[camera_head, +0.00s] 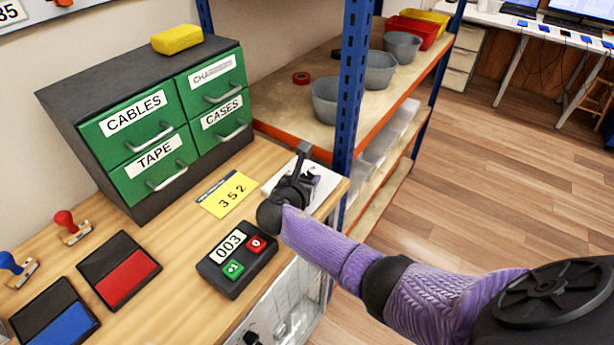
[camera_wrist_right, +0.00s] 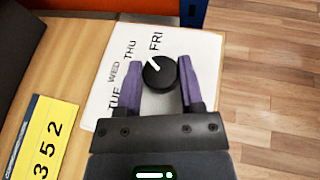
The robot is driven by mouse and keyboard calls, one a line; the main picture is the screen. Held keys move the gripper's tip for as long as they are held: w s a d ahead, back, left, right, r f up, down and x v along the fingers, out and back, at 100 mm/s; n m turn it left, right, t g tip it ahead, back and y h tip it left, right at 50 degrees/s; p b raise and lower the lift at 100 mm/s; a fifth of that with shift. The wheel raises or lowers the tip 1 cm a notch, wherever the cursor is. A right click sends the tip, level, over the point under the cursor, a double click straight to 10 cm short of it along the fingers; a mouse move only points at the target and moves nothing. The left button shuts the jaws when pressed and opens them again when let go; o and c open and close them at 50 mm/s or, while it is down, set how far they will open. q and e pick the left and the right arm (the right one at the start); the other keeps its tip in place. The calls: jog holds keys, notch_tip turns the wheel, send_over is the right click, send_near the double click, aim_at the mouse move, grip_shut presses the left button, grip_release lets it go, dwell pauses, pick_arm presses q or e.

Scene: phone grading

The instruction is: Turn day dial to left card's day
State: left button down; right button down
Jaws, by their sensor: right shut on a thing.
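The day dial is a black round knob (camera_wrist_right: 160,74) with a white pointer line, on a white plate (camera_wrist_right: 208,50) at the table's edge. In the right wrist view the plate reads TUE, WED, THU and FRI; the pointer aims up-left, towards THU. My right gripper (camera_wrist_right: 160,66) is shut on the knob, one purple finger on each side. In the head view this gripper (camera_head: 300,178) is over the plate (camera_head: 334,181) and mostly hides the dial. A yellow card (camera_head: 229,194) reading 352 lies left of the plate. No card with a day shows. My left gripper is out of view.
A black box (camera_head: 237,258) with 003 and red and green buttons sits in front of the yellow card. A green drawer cabinet (camera_head: 135,124) stands behind. Red (camera_head: 118,268) and blue (camera_head: 55,312) pads lie at left. A blue shelf post (camera_head: 352,85) rises close behind the plate.

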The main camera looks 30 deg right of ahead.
jog(key=shift+w+a+f+m+g+h+b, duration=0.15)
jog(key=shift+m+g+h+b, duration=0.4)
jog(key=shift+m+g, duration=0.3)
jog(key=m+g+h+b, duration=0.1)
jog(key=m+g+b, duration=0.1)
jog(key=g+b, duration=0.1)
jog(key=m+g+h+b, duration=0.1)
jog(key=m+g+b, duration=0.2)
jog(key=b, duration=0.2)
jog(key=shift+w+f+m, duration=0.1)
jog(key=shift+w+m, duration=0.05)
jog(key=shift+m, duration=0.2)
jog(key=shift+m+g+b, duration=0.3)
jog(key=shift+g+b, duration=0.15)
jog(key=shift+r, duration=0.2)
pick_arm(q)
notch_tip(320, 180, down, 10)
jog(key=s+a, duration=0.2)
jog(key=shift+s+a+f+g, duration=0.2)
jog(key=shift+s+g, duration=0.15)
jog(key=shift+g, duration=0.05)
